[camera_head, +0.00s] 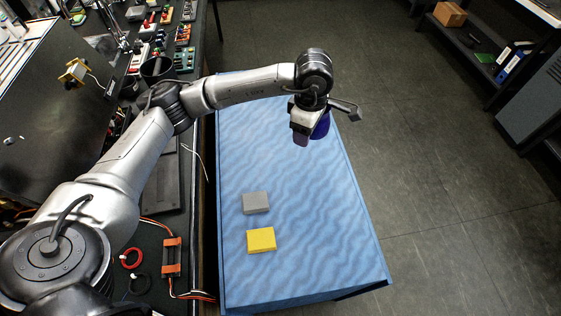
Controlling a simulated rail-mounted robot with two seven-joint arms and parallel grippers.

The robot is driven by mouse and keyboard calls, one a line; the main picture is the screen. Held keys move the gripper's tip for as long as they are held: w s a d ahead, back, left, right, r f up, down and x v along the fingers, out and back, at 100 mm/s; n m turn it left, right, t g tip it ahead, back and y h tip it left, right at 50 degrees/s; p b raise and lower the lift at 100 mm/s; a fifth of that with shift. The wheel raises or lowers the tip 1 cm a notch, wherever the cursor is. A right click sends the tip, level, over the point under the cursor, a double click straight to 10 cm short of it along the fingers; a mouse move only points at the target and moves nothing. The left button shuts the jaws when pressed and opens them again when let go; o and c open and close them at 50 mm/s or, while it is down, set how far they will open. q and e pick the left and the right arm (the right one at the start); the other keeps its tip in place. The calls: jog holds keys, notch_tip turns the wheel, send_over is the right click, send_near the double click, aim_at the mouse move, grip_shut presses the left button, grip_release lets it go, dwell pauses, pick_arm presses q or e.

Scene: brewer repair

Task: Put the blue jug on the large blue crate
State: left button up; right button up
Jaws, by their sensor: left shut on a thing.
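The large blue crate (300,262) is a long box with a light-blue rippled top in the middle of the head view. My left gripper (312,128) is over the far right part of the crate top and is shut on the blue jug (322,126). The jug is dark blue and mostly hidden behind the gripper. I cannot tell whether its base touches the crate top. My right gripper is not in view.
A grey block (256,202) and a yellow block (261,240) lie on the crate's near half. A dark workbench with tools and cables runs along the left. Shelves (480,50) stand at the upper right. The floor (430,160) right of the crate is clear.

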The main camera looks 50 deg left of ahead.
pick_arm(q)
jog(key=w+a+f+n+b, duration=0.2)
jog(key=a+f+n+b, duration=0.4)
jog(key=f+n+b, duration=0.15)
jog(key=w+a+f+n+b, duration=0.3)
jog(key=a+f+n+b, duration=0.35)
jog(key=n, duration=0.25)
jog(key=a+f, duration=0.2)
jog(key=a, duration=0.1)
jog(key=s+a+f+b, duration=0.1)
jog(key=a+f, duration=0.1)
jog(key=a, duration=0.2)
jog(key=s+a+f+b, duration=0.1)
jog(key=a+f, duration=0.2)
jog(key=a, duration=0.1)
jog(key=shift+s+f, duration=0.1)
jog(key=shift+s, duration=0.05)
jog(key=shift+f+b, duration=1.05)
jog(key=shift+f, duration=0.95)
jog(key=shift+f, duration=0.1)
jog(key=o, duration=1.2)
